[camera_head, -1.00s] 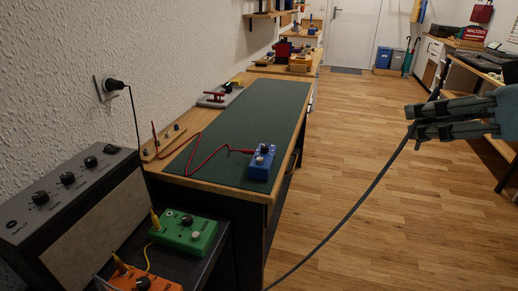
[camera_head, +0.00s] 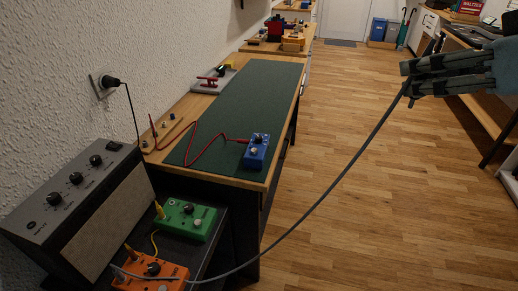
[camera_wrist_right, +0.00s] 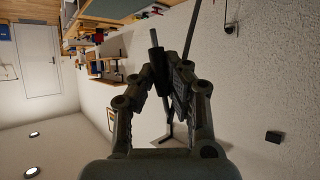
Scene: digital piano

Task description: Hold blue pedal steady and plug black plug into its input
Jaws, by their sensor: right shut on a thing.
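The blue pedal (camera_head: 256,152) sits on the near right part of the green mat, with a red plug and cable (camera_head: 205,142) at its left side. Its right side is too small to make out a socket. My right gripper (camera_head: 407,79) is at the upper right, above the floor and well apart from the pedal. It is shut on the black plug (camera_wrist_right: 157,66), which shows between its fingers in the right wrist view. In the head view the fingers mostly hide the plug. My left gripper is not in view.
A grey cable (camera_head: 335,182) hangs from my right gripper down to the orange pedal (camera_head: 170,273). A green pedal (camera_head: 187,220) and an amplifier (camera_head: 75,205) stand at lower left. The green mat (camera_head: 262,95) is mostly bare. The floor (camera_head: 345,235) on the right is open.

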